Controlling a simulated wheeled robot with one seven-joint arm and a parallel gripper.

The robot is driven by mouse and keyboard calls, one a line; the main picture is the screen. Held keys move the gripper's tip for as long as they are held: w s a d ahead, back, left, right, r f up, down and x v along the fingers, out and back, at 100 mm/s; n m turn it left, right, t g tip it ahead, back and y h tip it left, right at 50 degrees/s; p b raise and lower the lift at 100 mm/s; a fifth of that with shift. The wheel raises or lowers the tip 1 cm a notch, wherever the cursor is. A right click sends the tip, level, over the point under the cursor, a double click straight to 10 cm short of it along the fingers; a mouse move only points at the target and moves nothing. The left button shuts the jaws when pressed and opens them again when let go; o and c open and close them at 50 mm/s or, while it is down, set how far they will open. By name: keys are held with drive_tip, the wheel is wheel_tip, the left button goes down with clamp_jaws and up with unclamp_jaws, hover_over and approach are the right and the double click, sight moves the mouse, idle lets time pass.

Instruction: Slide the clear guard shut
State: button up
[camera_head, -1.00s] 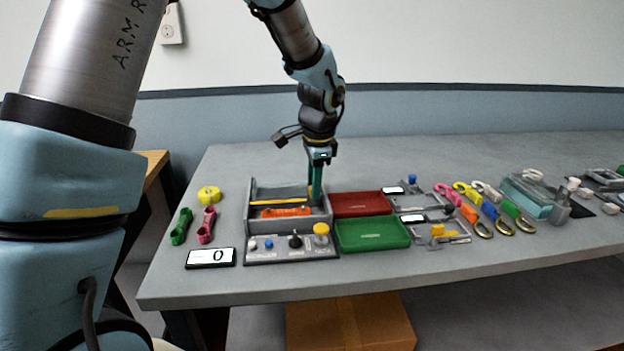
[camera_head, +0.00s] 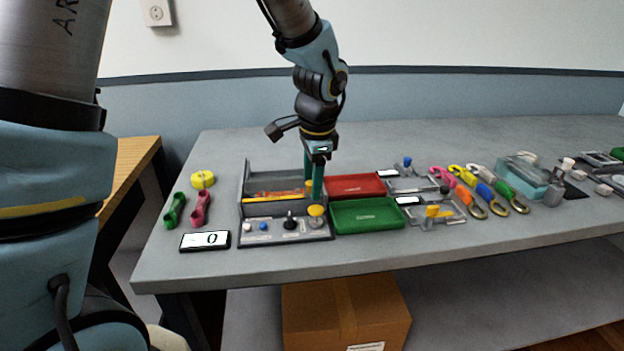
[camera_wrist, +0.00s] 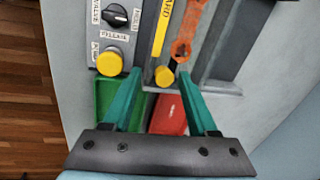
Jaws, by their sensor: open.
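The grey open-topped box (camera_head: 244,182) stands near the table's left end. A yellow bar (camera_head: 276,199) spans it near the front. I cannot make out the clear panel itself. An orange piece (camera_wrist: 187,35) lies in the box behind the bar. My gripper (camera_head: 313,196) points down at the box's right side. In the wrist view its open fingers (camera_wrist: 160,76) stand on either side of the knob; contact is unclear.
A control panel (camera_head: 262,238) with a black dial and a yellow button (camera_head: 316,210) adjoins the box's front. Red (camera_head: 354,183) and green (camera_head: 366,214) trays stand close on the right. A display (camera_head: 205,240) reading 0 lies left. Bare table lies behind.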

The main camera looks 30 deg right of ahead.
drive_tip(key=v, duration=1)
drive_tip(key=shift+r+b, duration=0.4)
drive_tip(key=shift+b, duration=0.05)
